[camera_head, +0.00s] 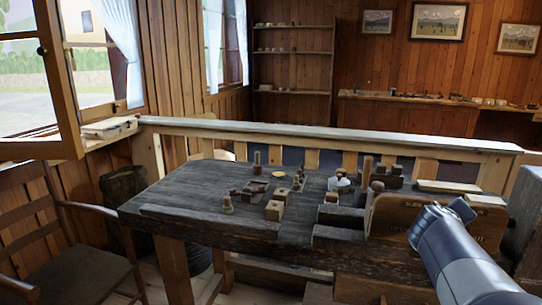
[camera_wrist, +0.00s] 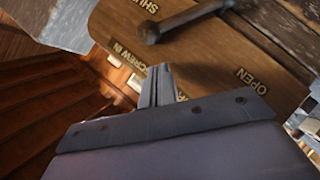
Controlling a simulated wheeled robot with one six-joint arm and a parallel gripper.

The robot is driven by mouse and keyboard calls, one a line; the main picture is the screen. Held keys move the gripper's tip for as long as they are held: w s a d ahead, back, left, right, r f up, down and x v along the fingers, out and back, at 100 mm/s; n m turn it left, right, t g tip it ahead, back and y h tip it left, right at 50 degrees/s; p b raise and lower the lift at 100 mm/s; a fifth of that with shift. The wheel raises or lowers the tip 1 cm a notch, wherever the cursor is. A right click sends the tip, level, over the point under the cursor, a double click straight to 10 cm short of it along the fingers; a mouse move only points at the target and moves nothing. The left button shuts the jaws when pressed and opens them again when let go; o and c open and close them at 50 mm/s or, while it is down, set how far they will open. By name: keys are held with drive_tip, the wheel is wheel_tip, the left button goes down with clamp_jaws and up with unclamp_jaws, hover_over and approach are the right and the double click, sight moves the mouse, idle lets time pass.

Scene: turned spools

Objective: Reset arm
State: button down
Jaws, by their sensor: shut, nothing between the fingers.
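My gripper (camera_head: 458,211) is at the right end of the workbench (camera_head: 180,190), in front of a wooden panel (camera_head: 388,213). In the wrist view its two fingers (camera_wrist: 158,86) are together with nothing between them. They point toward the same panel (camera_wrist: 215,70), which has a dark lever (camera_wrist: 180,22) and the words "OPEN" and "SCREW IN", with another word partly cut off. The fingertips appear below the lever and apart from it. Part of the panel is hidden behind my arm in the head view.
Turned wooden pieces (camera_head: 228,205) and small blocks (camera_head: 274,211) stand on the bench. A pale railing (camera_head: 330,134) runs behind it. A chair (camera_head: 80,268) stands at the left by an open window (camera_head: 60,75). The bench's left part is mostly clear.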

drive_tip(key=w+a+f+n+h+b, duration=0.1)
drive_tip(key=a+n, duration=0.1)
drive_tip(key=a+f+n+t+h+b, duration=0.1)
drive_tip(key=a+n+h, duration=0.1)
drive_tip(key=a, duration=0.1)
drive_tip(key=w+a+f+n+t+h, duration=0.1)
drive_tip(key=a+f+n, duration=0.1)
drive_tip(key=shift+w+a+h+b, duration=0.3)
drive_tip(key=shift+b, duration=0.1)
drive_tip(key=shift+w+a+f+n+t, duration=0.15)
drive_tip(key=shift+a+f+n, duration=0.15)
drive_tip(key=shift+a, duration=0.3)
drive_tip(key=shift+w+a+f+n+t, duration=0.1)
drive_tip(key=shift+a+f+n+t, duration=0.1)
drive_tip(key=shift+a+n, duration=0.3)
drive_tip(key=shift+a+f, duration=0.15)
drive_tip(key=shift+a, duration=0.6)
drive_tip(key=shift+s+h, duration=0.1)
drive_tip(key=shift+h, duration=0.2)
